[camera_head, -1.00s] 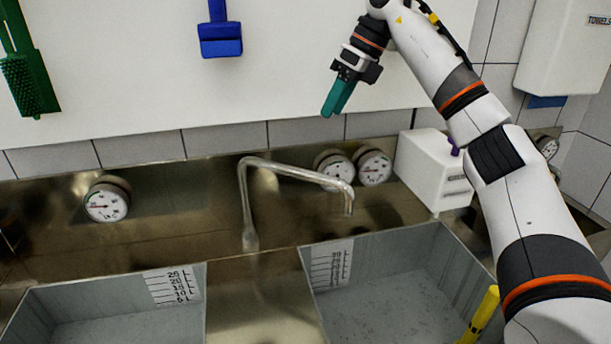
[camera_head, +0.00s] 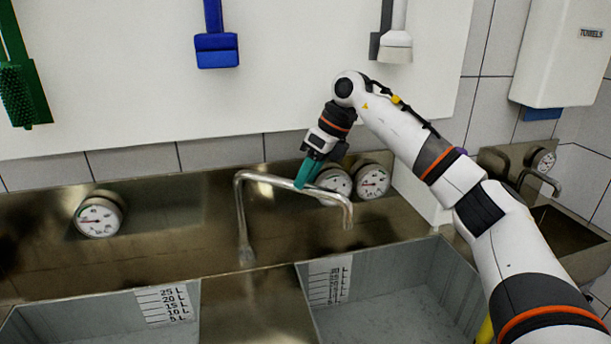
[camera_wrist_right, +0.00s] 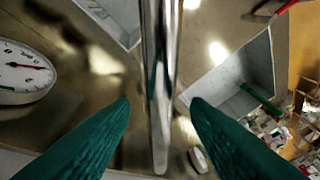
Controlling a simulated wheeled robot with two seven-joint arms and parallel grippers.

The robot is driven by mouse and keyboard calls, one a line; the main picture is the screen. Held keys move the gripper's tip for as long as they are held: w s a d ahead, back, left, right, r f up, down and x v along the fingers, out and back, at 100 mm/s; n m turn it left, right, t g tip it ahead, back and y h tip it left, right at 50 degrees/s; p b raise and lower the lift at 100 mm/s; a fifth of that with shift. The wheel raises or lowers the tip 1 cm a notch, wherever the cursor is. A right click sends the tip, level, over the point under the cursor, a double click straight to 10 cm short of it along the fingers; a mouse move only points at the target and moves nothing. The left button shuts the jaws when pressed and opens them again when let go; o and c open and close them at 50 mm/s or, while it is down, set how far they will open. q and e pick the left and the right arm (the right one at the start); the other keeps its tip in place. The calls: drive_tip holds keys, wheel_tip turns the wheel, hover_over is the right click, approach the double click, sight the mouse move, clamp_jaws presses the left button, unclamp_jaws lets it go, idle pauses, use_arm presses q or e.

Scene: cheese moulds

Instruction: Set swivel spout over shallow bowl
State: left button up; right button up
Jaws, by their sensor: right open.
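The swivel spout (camera_head: 285,184) is a bent metal pipe rising from the back ledge. Its arm runs right and its tip turns down, appearing near the right basin's back edge. My right gripper (camera_head: 305,178) is open, with its teal fingers at the middle of the spout's arm. In the right wrist view the pipe (camera_wrist_right: 162,60) runs between the two open fingers (camera_wrist_right: 160,108), with gaps on both sides. Two grey basins stand in front: a left basin (camera_head: 110,328) and a right basin (camera_head: 390,312), each with a litre scale. I cannot tell which is shallower. My left gripper is out of view.
Round dial gauges (camera_head: 99,216) sit on the steel back panel, two of them (camera_head: 372,181) close behind my right gripper. A white box (camera_head: 425,205) is partly hidden behind my right arm. Brushes hang on the wall board above. A steel strip (camera_head: 255,310) separates the basins.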

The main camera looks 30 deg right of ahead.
drive_tip(key=shift+x, duration=0.8)
clamp_jaws()
drive_tip(key=shift+a, duration=0.1)
